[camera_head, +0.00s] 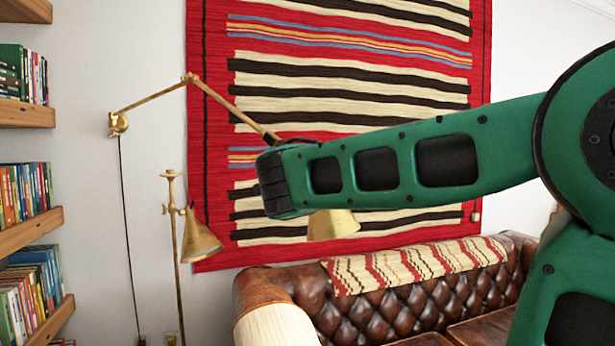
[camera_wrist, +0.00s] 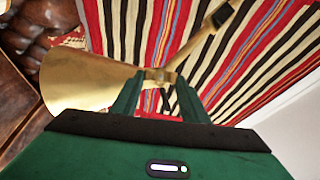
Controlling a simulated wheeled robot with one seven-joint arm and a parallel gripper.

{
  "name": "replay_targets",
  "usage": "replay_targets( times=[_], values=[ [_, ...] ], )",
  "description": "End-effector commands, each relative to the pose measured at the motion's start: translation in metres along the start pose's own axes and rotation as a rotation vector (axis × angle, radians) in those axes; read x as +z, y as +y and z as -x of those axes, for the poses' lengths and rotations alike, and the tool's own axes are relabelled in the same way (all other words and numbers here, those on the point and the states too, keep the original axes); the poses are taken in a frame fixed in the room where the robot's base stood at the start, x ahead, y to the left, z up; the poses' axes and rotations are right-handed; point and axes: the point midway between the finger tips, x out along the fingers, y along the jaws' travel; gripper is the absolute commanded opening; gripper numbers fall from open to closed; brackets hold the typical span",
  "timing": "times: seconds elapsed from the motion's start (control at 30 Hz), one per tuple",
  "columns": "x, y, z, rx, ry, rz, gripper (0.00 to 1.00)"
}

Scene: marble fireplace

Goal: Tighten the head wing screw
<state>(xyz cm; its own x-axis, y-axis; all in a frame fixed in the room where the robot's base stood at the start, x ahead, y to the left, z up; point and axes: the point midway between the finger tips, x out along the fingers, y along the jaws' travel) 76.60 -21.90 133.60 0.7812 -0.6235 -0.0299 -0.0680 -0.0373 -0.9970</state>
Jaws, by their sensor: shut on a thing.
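A brass wall lamp has a jointed arm (camera_head: 222,103) reaching right from its wall mount, with its conical shade (camera_head: 332,224) partly hidden behind my green arm. In the wrist view the shade (camera_wrist: 85,80) opens toward the left and the lamp's brass rod (camera_wrist: 198,42) runs up to the right. My gripper (camera_wrist: 156,88) is at the head joint, its two green fingers closed around the small brass head wing screw (camera_wrist: 160,75). The fingers hide part of the screw, so its exact angle is unclear. In the head view my own arm hides the screw and gripper.
A brown leather sofa (camera_head: 365,313) with a striped throw is below, and a red striped rug (camera_head: 345,95) hangs behind. Bookshelves (camera_head: 28,225) line the left edge.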

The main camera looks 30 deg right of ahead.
Motion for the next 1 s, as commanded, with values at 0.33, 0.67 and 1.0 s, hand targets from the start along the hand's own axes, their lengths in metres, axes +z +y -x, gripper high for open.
replay_targets(
  times=[0.33, 0.67, 1.0],
  values=[
    [-0.006, 0.0028, -0.0012, -0.038, 0.014, -0.094, 0.18],
    [-0.0064, 0.0032, -0.0013, -0.041, 0.015, -0.105, 0.18],
    [-0.0039, 0.0028, -0.001, -0.042, 0.01, -0.104, 0.59]
  ],
)
